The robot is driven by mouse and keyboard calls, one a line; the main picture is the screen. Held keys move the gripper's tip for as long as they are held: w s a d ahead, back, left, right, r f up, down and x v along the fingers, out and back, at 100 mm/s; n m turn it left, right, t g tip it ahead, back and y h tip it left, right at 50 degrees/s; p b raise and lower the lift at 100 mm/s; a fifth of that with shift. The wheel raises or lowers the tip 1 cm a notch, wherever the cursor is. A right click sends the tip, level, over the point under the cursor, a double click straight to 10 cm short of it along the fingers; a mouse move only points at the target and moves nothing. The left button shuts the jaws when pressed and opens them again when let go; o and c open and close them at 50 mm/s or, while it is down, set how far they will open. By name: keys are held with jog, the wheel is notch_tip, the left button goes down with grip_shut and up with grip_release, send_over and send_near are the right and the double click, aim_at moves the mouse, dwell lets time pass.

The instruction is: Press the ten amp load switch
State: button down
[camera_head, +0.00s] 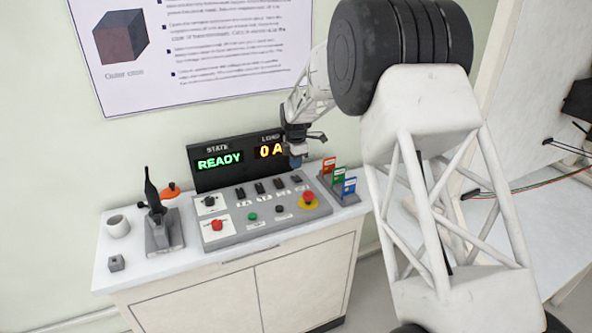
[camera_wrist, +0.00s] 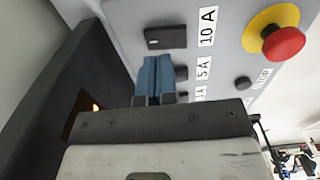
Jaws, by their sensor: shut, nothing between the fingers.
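The ten amp load switch (camera_wrist: 165,37) is a black rocker beside a "10 A" label (camera_wrist: 208,26) in the wrist view. In the head view it is the rightmost of the black switches (camera_head: 296,179) along the top of the grey control panel (camera_head: 232,226). My gripper (camera_head: 296,161) is above the back right of the panel, near that switch. Its blue fingertips (camera_wrist: 154,78) are shut together and empty. In the wrist view they appear just below the ten amp switch and partly cover the 5 A switch (camera_wrist: 181,73). I cannot tell whether they touch the panel.
A display (camera_head: 222,162) behind the panel reads "READY" and "0 A". A red emergency stop on a yellow base (camera_head: 308,200) is at the panel's right. Coloured cards (camera_head: 338,178) stand right of it. A black-handled device (camera_head: 160,225) and a white cup (camera_head: 118,226) stand left.

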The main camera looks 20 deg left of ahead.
aim_at(294, 175)
notch_tip(294, 175, up, 10)
jog(key=w+a, duration=0.1)
jog(key=shift+r, duration=0.2)
dwell(0.5)
jog(key=shift+d+r, duration=0.1)
jog(key=s+d+r+m, duration=0.4)
jog(key=s+d+r, duration=0.15)
jog(key=d, duration=0.55)
jog(key=s+d+r+m+t, duration=0.1)
jog(key=s+d+r+m, duration=0.5)
jog(key=d, duration=0.6)
jog(key=s+d+r+m, duration=0.3)
jog(key=s+d, duration=0.4)
jog(key=d, duration=0.4)
jog(key=s+d+m+t, duration=0.1)
jog(key=s+d+m, duration=0.3)
jog(key=s+d, duration=0.4)
jog(key=s+d+m, duration=0.3)
jog(key=s+d, duration=0.2)
jog(key=s, duration=0.5)
jog(key=s+d+f+m, duration=0.3)
jog(key=s, duration=0.5)
jog(key=s+d+f+m, duration=0.3)
jog(key=s+d+m, duration=0.1)
jog(key=s, duration=0.5)
jog(key=shift+f+t, duration=0.3)
jog(key=shift+f, duration=0.1)
